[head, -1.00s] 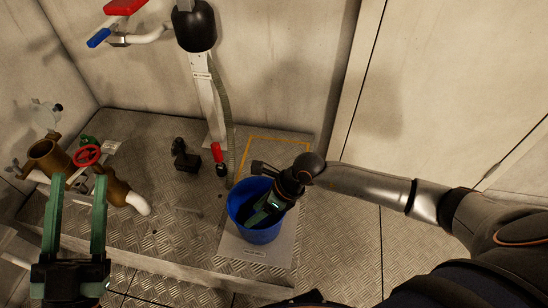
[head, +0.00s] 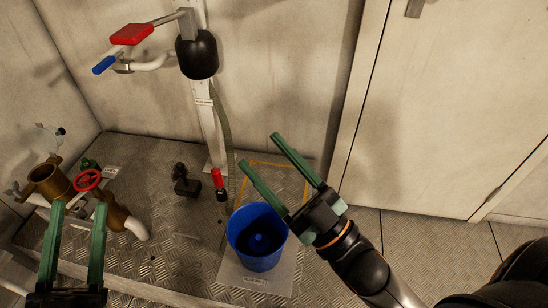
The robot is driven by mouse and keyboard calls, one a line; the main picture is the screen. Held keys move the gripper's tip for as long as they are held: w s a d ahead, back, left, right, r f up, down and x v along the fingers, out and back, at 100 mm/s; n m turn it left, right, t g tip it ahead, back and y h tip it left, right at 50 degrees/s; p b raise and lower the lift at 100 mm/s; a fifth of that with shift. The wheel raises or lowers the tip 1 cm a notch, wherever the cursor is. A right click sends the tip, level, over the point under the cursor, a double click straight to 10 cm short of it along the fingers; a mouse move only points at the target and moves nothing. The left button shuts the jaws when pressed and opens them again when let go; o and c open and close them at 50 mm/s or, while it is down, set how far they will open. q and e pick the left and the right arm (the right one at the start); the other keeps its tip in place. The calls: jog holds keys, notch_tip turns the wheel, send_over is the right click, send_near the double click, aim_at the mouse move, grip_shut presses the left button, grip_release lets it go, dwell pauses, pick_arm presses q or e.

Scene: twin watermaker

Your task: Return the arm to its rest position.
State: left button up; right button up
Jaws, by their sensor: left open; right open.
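My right gripper (head: 283,166) is open and empty. It is raised over the right side of the plate area, above and to the right of the blue bucket (head: 240,242), with its green fingers pointing up and left. My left gripper (head: 77,217) is open and empty at the lower left, its two green fingers pointing up in front of the brass pipework. The blue bucket stands upright on a grey labelled plate, and a dark round shape shows inside it.
A brass valve with a red handwheel (head: 88,180) and white pipe is at the left. A post with a black cap (head: 197,58), a red lever (head: 132,34) and a blue-tipped spout stands at the back. A small black device (head: 186,181) and a red-handled part (head: 218,180) sit on the platform.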

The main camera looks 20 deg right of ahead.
jog(key=shift+d+m+h, duration=0.3)
jog(key=shift+m+h, duration=0.2)
pick_arm(q)
notch_tip(320, 180, down, 6)
jog(key=w+a+n+g+y+p, duration=0.25)
jog(key=n+g+y+p, duration=0.2)
jog(key=p, duration=0.85)
pick_arm(e)
notch_tip(320, 180, down, 6)
jog(key=w+d+m+g+h, duration=0.2)
jog(key=w+m+g+h, duration=0.1)
jog(key=m+g+h, duration=0.15)
pick_arm(q)
jog(key=s+f+n+g+y+p, duration=0.2)
jog(key=s+f+g+p, duration=0.5)
jog(key=p, duration=0.5)
jog(key=shift+s+a+f+g+y, duration=0.4)
jog(key=shift+s+f, duration=0.3)
jog(key=shift+s, duration=0.1)
pick_arm(e)
jog(key=s+d+f+m+g+h, duration=0.1)
jog(key=s+f+m+g+h, duration=0.1)
jog(key=s+f+g, duration=0.5)
jog(key=shift+s+d+f+h, duration=0.15)
jog(key=shift+s+f+h, duration=0.2)
jog(key=shift+s+f, duration=0.55)
jog(key=shift+s+r+g, duration=0.15)
jog(key=shift+g, duration=0.1)
